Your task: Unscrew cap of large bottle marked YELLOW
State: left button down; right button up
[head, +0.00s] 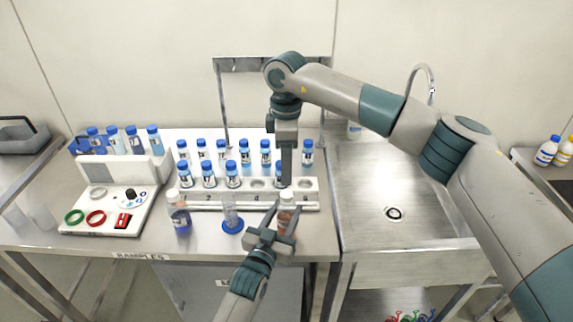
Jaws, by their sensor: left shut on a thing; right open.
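A large bottle with a pale cap and reddish-brown contents (286,214) stands at the front edge of the bench. My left gripper (282,219) is shut on its body from the front, and its fingers hide part of it. Any label is too small to read, so I cannot tell whether it says YELLOW. My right gripper (286,183) points straight down just above the cap (286,195). It is open and holds nothing. I cannot tell whether its fingers touch the cap.
A white rack (215,200) with several blue-capped bottles is behind. A console (108,208) is far left; a steel sink (405,190) is right.

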aim_at(286, 194)
jog(key=shift+f, duration=3.95)
grip_shut()
